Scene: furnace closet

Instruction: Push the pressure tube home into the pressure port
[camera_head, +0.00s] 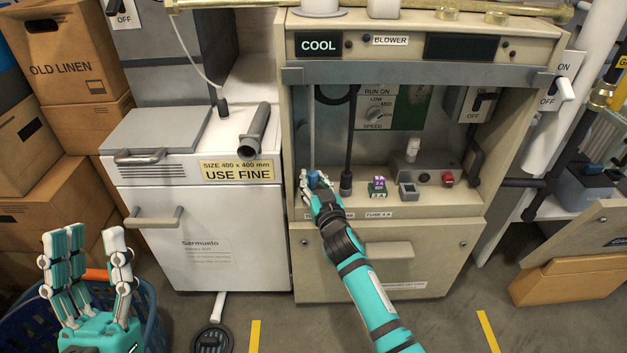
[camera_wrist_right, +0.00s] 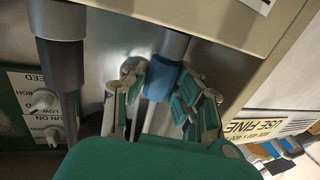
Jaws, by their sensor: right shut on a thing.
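The pressure tube is a thin pale line (camera_head: 311,125) running down inside the open furnace cabinet to a blue end piece (camera_head: 313,179). My right gripper (camera_head: 318,188) is shut on this blue end. In the right wrist view the blue end (camera_wrist_right: 163,78) sits between the right gripper's fingers (camera_wrist_right: 160,95). A grey cylinder (camera_wrist_right: 174,44), apparently the pressure port, adjoins the blue end there. I cannot tell how deep the tube sits in it. My left gripper (camera_head: 90,268) is open and empty at the lower left, fingers up.
A black hose (camera_head: 349,140) in a grey fitting stands close to the right of my right gripper. A purple and green block (camera_head: 377,187), a grey switch (camera_head: 408,190) and a red button (camera_head: 447,179) are further right. A blue basket (camera_head: 150,310) is by my left gripper.

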